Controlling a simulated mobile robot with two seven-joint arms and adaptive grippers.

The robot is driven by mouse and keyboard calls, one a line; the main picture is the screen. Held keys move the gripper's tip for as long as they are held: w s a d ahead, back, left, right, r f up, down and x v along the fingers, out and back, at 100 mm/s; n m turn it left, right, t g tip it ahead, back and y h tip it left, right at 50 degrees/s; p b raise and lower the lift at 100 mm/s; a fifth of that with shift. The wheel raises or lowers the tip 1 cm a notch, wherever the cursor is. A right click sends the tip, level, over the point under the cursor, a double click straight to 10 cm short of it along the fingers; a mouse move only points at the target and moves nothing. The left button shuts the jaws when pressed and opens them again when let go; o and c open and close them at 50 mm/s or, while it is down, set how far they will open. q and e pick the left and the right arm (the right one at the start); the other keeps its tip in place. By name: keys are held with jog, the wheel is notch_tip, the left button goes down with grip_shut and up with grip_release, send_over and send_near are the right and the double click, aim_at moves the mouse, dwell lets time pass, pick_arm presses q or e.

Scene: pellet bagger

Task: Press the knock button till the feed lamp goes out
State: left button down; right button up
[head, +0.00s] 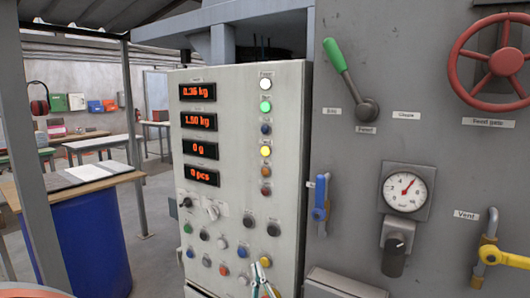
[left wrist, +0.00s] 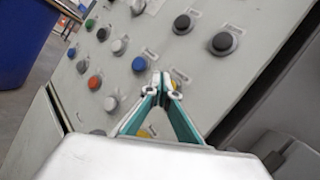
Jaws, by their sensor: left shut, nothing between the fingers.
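The pale control panel (head: 240,130) stands in the middle of the head view, with a column of lamps on its right side. The white lamp (head: 265,84), green lamp (head: 265,106) and yellow lamp (head: 265,151) look bright; the others look dim. The labels are too small to tell which is the feed lamp or the knock button. My left gripper (head: 262,272) is shut and empty at the panel's lower buttons.
Several other buttons surround the fingertips, including two black ones (left wrist: 222,42). Right of the panel are a blue-handled valve (head: 319,205), a gauge (head: 405,191), a green lever (head: 340,65) and a red wheel (head: 504,61). A blue drum (head: 95,245) stands at left.

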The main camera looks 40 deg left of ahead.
pick_arm(q)
jog(key=shift+w, duration=0.2)
dwell(0.3)
jog(key=shift+w+b, duration=0.3)
jog(key=shift+w, duration=0.3)
dwell(0.6)
jog(key=shift+s, duration=0.8)
jog(key=s, duration=0.6)
jog(key=shift+d, duration=0.35)
dwell(2.6)
